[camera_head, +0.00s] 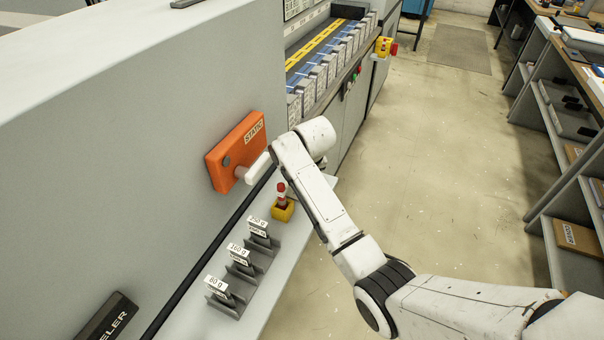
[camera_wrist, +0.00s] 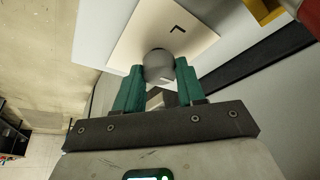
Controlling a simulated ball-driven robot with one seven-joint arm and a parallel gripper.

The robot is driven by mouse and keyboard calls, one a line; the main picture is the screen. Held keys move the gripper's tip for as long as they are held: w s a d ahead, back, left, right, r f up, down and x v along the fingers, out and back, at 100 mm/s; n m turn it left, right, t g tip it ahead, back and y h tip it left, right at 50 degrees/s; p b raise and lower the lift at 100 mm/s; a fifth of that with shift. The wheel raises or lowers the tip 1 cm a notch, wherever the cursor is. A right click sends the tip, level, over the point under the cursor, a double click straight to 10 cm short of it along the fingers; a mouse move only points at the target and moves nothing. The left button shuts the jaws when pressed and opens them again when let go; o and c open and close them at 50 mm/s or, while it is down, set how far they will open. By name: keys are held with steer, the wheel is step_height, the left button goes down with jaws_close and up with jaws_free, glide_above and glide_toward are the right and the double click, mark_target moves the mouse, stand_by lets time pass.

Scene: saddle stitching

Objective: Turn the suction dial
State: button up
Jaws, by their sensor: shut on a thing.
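The suction dial shows in the wrist view as a round grey knob (camera_wrist: 158,65) on a cream plate (camera_wrist: 135,42) with a small black angled mark. My gripper (camera_wrist: 158,82) has its two green fingers on either side of the knob and is shut on it. In the head view my white arm and wrist hide the dial and the gripper's fingers. How far the knob is turned cannot be told.
An orange box (camera_head: 222,150) labelled STATIC is on the grey machine wall, left of my wrist. Shelves (camera_head: 570,150) line the right; the floor between is clear.

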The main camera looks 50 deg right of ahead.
steer(key=shift+r, duration=0.1)
steer(key=o, duration=1)
steer(key=shift+o, duration=0.2)
steer(key=b+v, duration=0.1)
steer(key=v, duration=0.9)
steer(key=shift+r, duration=0.3)
steer(key=shift+s+a, duration=0.15)
